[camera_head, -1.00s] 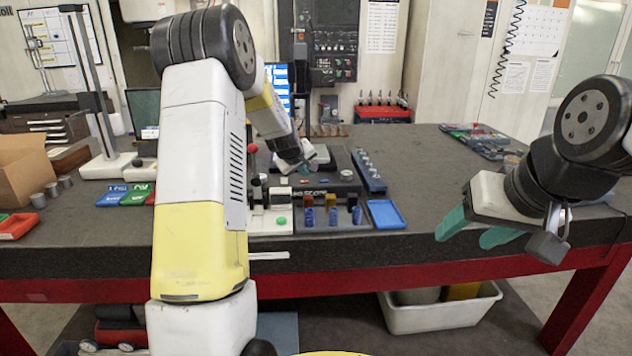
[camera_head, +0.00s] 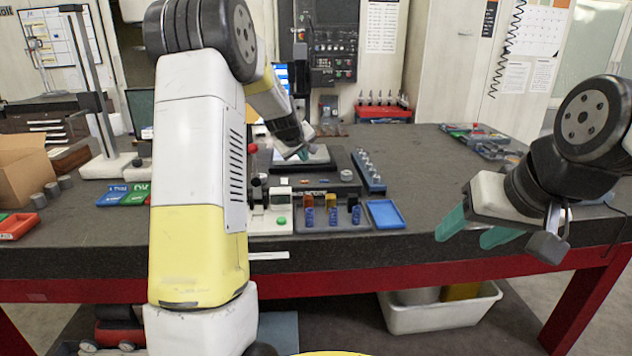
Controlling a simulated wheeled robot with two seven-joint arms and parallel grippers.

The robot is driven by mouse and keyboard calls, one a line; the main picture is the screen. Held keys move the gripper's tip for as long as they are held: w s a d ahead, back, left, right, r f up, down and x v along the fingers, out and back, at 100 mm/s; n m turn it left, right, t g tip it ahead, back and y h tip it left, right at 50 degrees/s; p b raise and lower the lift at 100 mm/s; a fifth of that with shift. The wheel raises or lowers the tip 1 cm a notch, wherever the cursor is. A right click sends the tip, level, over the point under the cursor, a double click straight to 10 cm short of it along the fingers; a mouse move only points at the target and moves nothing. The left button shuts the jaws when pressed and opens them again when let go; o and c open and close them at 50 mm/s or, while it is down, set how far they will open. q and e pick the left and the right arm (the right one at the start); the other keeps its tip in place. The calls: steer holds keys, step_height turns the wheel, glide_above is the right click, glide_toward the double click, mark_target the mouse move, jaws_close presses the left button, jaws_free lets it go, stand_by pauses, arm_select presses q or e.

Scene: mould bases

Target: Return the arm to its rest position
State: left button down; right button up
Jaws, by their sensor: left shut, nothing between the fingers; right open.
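My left arm rises on the left of the head view and bends over the dark table. Its gripper (camera_head: 305,154) is small and far off, just above a dark fixture with a pale plate (camera_head: 318,160) on the bench. I see nothing held between its fingers, which are shut. My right gripper (camera_head: 474,230) is at the right, at the front edge of the table. Its teal fingers are apart and empty, pointing left and down.
A blue tray (camera_head: 386,214) and several small coloured bottles stand in front of the fixture. A rail of metal pieces (camera_head: 368,170) lies beside it. A cardboard box (camera_head: 22,166) and a red tray (camera_head: 18,227) are at the left. The table's right middle is clear.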

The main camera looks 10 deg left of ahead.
arm_select(q)
steer(key=s+d+r+m+h, duration=0.1)
steer(key=s+d+r+m, duration=0.2)
steer(key=s+r, duration=0.6)
steer(key=s+d+m+g, duration=0.1)
steer(key=s+d+m, duration=0.1)
steer(key=s, duration=1.5)
steer(key=s+d+f+m+g, duration=0.1)
steer(key=s+d+m+g, duration=0.1)
steer(key=s, duration=1.5)
steer(key=shift+d+f+m+h, duration=0.3)
steer(key=shift+d+m+h, duration=0.15)
steer(key=shift+m, duration=0.65)
